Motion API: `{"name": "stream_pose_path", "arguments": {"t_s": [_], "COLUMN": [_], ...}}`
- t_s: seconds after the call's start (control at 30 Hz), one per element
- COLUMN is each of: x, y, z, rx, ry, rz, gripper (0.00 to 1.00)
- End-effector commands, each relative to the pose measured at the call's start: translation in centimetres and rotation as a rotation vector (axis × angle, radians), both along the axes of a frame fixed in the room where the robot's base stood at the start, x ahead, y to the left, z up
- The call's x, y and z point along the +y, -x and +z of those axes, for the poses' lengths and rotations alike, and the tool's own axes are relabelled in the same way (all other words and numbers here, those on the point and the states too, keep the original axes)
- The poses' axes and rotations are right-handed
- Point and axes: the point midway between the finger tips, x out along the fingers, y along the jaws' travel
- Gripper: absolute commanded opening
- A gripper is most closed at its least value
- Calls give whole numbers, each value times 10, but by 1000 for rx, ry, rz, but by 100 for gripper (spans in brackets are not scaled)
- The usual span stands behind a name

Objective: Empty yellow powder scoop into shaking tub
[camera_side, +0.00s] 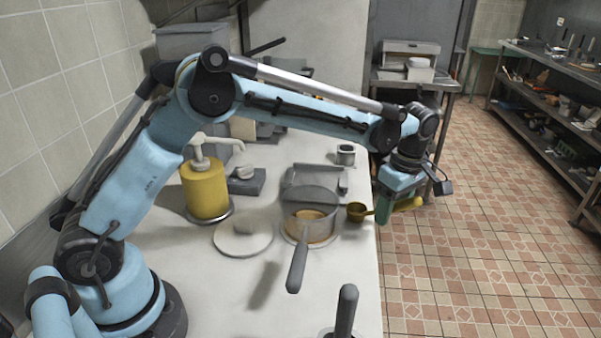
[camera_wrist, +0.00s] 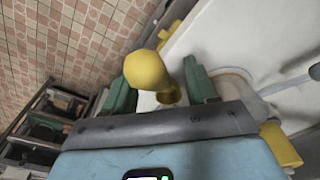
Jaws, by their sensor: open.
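The yellow scoop (camera_side: 357,212) is at the right edge of the white counter, its round bowl on the left and its thick handle to the right. In the wrist view its bulbous handle (camera_wrist: 147,70) lies between the two green fingers. My gripper (camera_side: 384,207) points down around the scoop with its jaws open, and its fingers stand apart in the wrist view (camera_wrist: 160,90). I cannot tell whether a finger touches the scoop. A round metal pot (camera_side: 310,229) with orange-brown contents is left of the scoop; whether it is the shaking tub is unclear. Powder in the scoop is not visible.
A white lid (camera_side: 243,240) and a yellow pump bottle (camera_side: 205,188) stand left of the pot. The pot's dark handle (camera_side: 297,268) juts toward the front. A grey tray (camera_side: 300,176) and a small metal cup (camera_side: 346,154) are behind. Tiled floor lies beyond the counter's right edge.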

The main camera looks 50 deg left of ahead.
Motion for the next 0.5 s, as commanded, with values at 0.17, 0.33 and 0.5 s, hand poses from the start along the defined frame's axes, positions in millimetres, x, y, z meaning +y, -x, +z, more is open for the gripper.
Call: {"name": "stream_pose_path", "arguments": {"t_s": [0.17,0.33,0.5], "x": [-2,-5,-8], "y": [0,1,0], "z": [18,51,83], "rx": [0,0,0], "ry": [0,0,0], "rz": [0,-1,-1], "gripper": [57,57,57]}}
